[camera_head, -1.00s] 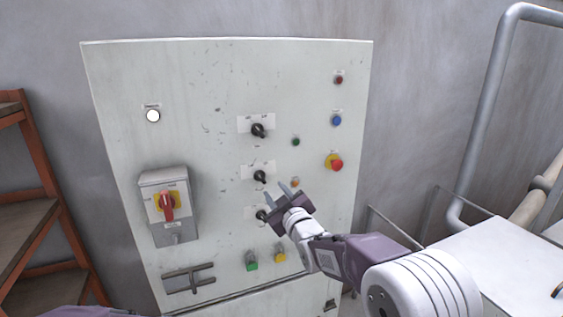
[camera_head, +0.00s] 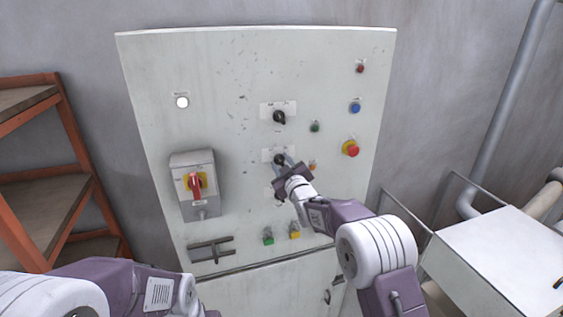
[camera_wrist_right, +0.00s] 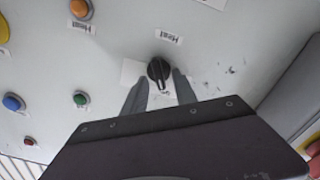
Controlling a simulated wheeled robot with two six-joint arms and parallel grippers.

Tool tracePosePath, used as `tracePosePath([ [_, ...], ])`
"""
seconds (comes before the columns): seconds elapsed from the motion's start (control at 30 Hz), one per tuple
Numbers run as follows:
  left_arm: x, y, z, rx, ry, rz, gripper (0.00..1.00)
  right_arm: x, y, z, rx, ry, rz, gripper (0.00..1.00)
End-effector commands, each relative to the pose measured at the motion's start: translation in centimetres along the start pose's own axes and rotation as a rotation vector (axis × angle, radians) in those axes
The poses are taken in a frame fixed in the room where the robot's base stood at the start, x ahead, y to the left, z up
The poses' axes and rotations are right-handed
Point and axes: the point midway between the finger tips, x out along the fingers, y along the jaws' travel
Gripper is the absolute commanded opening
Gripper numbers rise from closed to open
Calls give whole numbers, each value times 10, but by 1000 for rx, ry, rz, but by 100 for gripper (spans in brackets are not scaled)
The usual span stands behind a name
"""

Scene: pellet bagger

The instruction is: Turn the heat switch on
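The heat switch is a black rotary knob (camera_head: 280,159) on a white label plate, the middle of three in a column on the pale cabinet front (camera_head: 230,90). In the right wrist view the knob (camera_wrist_right: 158,70) sits beside an upside-down "Heat" label, its pointer line toward the picture's bottom. My right gripper (camera_head: 284,165) is at this knob. Its two fingers (camera_wrist_right: 158,86) are apart, one on each side of the knob's lower part; I cannot tell whether they touch it. My left arm shows at the lower left, but its gripper is not visible.
Another black knob (camera_head: 279,117) is above; the lowest is partly behind my right gripper. An orange lamp (camera_wrist_right: 80,9), a red-yellow emergency button (camera_head: 351,148) and a red-handled isolator (camera_head: 196,184) are on the panel. A shelf (camera_head: 50,205) stands left, a white table (camera_head: 505,255) right.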

Motion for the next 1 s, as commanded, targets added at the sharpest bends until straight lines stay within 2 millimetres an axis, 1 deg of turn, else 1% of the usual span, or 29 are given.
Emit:
tracePosePath([
  [0.03, 0, 0, 0, 0, 0, 0, 36, 0, 0, 0, 0, 0, 0, 31],
  [0.13, 0, 0, 0, 0, 0, 0, 36, 0, 0, 0, 0, 0, 0, 3],
  [0.17, 0, 0, 0, 0, 0, 0, 36, 0, 0, 0, 0, 0, 0, 0],
  [0.4, 1, 0, 0, 0, 0, 0, 36, 0, 0, -1, 4, 2, 1, 0],
  [0.57, 8, 0, 1, 0, 0, 0, 36, 0, 0, 0, 41, 4, 1, 0],
  [0.77, 24, 0, 2, 0, 0, 0, 36, 0, 0, 2, 159, 7, 2, 0],
  [1.0, 44, -1, 4, 0, 0, 0, 36, 0, 3, 1, 379, 8, 3, 0],
])
